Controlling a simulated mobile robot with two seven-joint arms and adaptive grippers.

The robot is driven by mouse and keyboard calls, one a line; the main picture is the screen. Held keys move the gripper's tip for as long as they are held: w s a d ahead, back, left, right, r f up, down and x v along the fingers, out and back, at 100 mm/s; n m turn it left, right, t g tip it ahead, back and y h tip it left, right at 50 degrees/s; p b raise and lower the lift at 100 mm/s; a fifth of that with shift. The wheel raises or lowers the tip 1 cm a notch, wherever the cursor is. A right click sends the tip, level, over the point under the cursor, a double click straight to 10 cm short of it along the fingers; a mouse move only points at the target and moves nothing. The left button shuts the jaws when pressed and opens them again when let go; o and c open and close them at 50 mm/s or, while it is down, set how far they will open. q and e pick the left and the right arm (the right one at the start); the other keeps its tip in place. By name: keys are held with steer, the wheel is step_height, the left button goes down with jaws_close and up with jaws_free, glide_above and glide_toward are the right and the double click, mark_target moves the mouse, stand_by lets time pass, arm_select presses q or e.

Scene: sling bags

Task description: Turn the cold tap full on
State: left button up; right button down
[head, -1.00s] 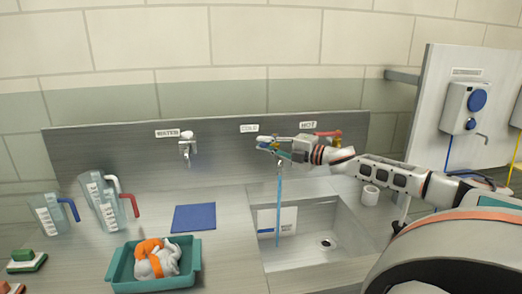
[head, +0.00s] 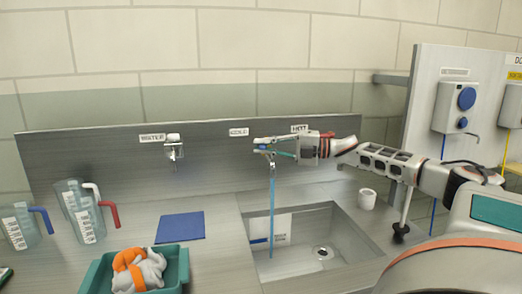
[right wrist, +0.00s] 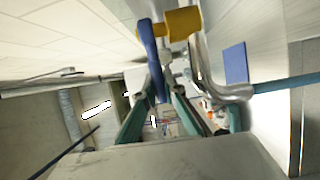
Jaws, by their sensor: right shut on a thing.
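The cold tap is on the metal splashback under the COLD label (head: 239,132). Its blue lever (right wrist: 148,58) and brass-coloured body (right wrist: 180,23) show in the right wrist view, with a curved metal spout beside them. My right gripper (head: 272,147) is at the tap, its teal fingers shut on the blue lever; in the right wrist view the fingers (right wrist: 162,84) meet at the lever. A blue stream of water (head: 272,210) falls from the tap into the sink (head: 300,268). The fingers partly hide the tap in the head view. My left gripper is out of view.
A hot tap with a red handle (head: 327,134) is close behind my right gripper. The water tap (head: 174,148) is to the left. Jugs (head: 85,212), a blue mat (head: 180,227) and a teal tray (head: 182,268) stand on the counter. A white cup (head: 367,199) is right of the sink.

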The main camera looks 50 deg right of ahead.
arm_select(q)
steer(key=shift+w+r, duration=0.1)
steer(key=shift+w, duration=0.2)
